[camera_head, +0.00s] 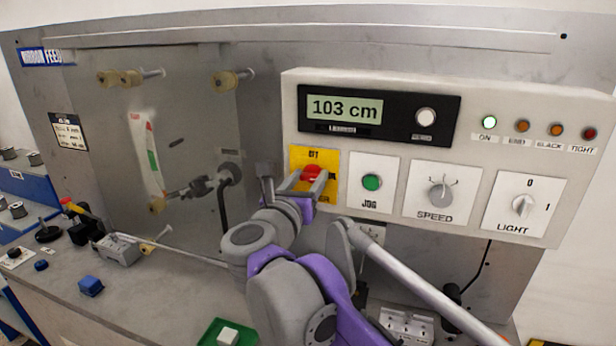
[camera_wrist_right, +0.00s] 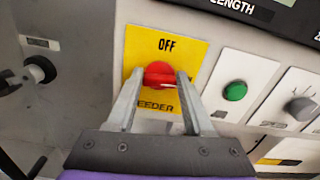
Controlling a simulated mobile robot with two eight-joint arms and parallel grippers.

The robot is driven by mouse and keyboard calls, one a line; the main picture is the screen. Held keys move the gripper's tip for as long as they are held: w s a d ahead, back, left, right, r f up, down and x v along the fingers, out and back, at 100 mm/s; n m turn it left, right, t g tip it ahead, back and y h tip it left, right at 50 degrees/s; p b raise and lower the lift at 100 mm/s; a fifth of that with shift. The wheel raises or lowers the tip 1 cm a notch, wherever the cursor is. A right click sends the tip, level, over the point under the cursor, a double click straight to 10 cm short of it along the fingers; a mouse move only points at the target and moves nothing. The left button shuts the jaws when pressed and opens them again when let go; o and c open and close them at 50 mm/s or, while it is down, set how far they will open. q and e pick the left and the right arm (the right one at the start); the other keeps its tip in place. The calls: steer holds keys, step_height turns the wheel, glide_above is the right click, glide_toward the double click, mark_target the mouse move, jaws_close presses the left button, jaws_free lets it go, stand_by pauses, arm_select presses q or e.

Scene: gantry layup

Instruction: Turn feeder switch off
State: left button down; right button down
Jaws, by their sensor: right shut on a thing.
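The feeder switch is a red knob (camera_head: 313,173) on a yellow plate (camera_head: 298,157) at the lower left of the control panel. The plate reads OFF at the top, and FEEDER shows partly in the wrist view. My right gripper (camera_head: 294,188) is at the knob, its two fingers on either side of it. In the wrist view my right gripper (camera_wrist_right: 160,88) is shut on the red knob (camera_wrist_right: 158,74), whose lower part lies between the fingertips. The fingers hide part of the plate (camera_wrist_right: 190,54). My left gripper is not in view.
To the right are the green JOG button (camera_head: 372,182), the SPEED dial (camera_head: 440,194) and the LIGHT switch (camera_head: 522,205). Above is a display (camera_head: 345,108) reading 103 cm.

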steer(key=n+p, duration=0.1)
steer(key=n, duration=0.7)
steer(key=shift+a+f+p, duration=0.1)
steer(key=shift+a+p, duration=0.05)
steer(key=shift+p, duration=0.25)
steer(key=n, duration=0.4)
steer(key=shift+f, duration=0.15)
steer(key=shift+n, duration=2.2)
steer(key=shift+c, duration=1.4)
jaws_free()
